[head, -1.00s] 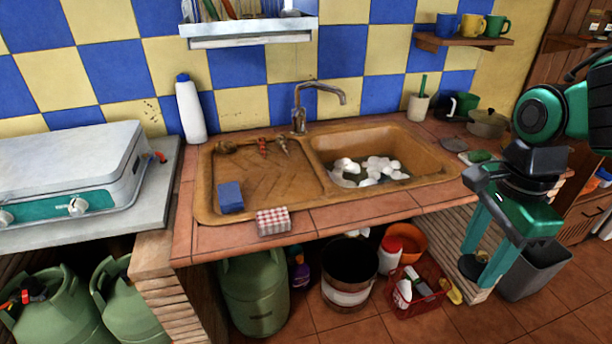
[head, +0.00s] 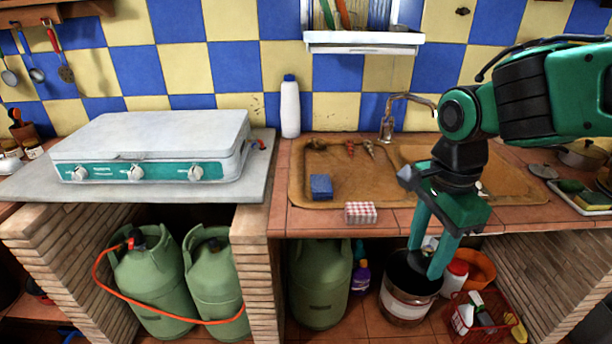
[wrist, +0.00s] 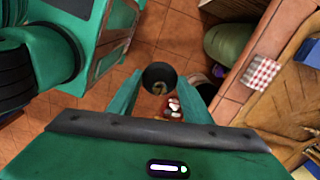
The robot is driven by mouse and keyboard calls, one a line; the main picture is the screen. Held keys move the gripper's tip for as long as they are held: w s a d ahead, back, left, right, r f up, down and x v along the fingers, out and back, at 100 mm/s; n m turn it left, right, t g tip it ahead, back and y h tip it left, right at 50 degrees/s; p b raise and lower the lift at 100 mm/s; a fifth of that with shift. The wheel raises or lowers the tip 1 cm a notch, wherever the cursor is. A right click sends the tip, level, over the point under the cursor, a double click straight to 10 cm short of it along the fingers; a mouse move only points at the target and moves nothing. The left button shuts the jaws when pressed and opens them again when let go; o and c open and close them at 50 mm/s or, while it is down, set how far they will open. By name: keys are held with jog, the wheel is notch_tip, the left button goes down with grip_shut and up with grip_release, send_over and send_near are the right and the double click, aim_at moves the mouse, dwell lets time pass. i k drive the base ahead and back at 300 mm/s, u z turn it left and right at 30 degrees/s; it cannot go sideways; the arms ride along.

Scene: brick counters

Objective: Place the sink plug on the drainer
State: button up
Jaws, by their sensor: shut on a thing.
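The sink plug is a dark round disc (wrist: 158,73), seen between my fingertips in the wrist view. My gripper (head: 427,260) is shut on it. In the head view the fingers point down in front of the counter, below its top edge, and the plug is hard to make out against the dark bucket. The drainer (head: 350,180) is the ribbed brown left part of the sink unit, up and to the left of my gripper. Its edge also shows at the right of the wrist view (wrist: 285,108). My arm hides much of the sink basin.
A blue sponge (head: 321,187) and several small utensils (head: 350,148) lie on the drainer. A white bottle (head: 290,108) and stove (head: 150,150) stand left. The bucket (head: 405,303) is under the counter.

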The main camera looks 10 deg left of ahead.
aim_at(370, 186)
jog(key=u, duration=0.3)
jog(key=i, duration=1)
jog(key=z, duration=0.1)
